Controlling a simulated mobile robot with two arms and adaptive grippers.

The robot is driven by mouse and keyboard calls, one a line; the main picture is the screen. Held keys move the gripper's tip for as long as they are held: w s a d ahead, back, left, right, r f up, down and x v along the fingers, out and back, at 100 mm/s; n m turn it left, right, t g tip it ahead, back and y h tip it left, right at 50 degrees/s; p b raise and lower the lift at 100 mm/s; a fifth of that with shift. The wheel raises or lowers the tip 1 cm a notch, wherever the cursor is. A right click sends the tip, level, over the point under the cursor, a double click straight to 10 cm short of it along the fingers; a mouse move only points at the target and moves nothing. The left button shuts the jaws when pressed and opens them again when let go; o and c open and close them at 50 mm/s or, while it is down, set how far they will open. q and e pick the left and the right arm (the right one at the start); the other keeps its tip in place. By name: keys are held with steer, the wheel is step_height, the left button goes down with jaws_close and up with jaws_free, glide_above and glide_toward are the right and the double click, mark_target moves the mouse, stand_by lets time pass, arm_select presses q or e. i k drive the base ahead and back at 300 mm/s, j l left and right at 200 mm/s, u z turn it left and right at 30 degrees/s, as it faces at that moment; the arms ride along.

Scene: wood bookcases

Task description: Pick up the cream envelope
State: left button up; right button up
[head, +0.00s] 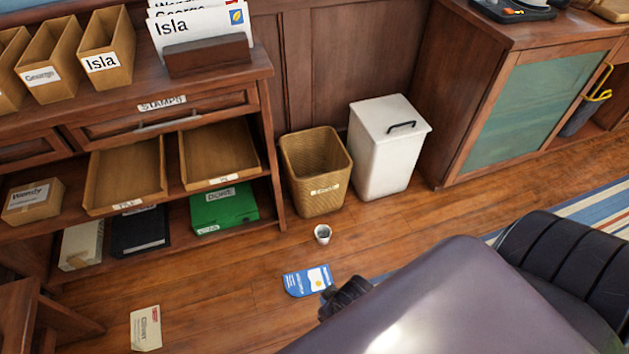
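A cream envelope (146,329) with dark printed lettering and a red mark in one corner lies flat on the wood floor at the lower left of the head view. Nothing touches it. A dark gripper part (343,298), which seems to be my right gripper, shows at bottom centre, well to the right of the envelope. Most of it is hidden behind a large grey-purple part of mine, so its fingers cannot be made out. My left gripper is not in view.
A wicker basket (316,180) and a white bin (385,150) stand behind. A shelf unit (262,68) is at left. Dark wooden furniture (20,318) stands left of the envelope.

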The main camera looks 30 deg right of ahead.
mark_target(145, 332)
steer(key=u, duration=0.95)
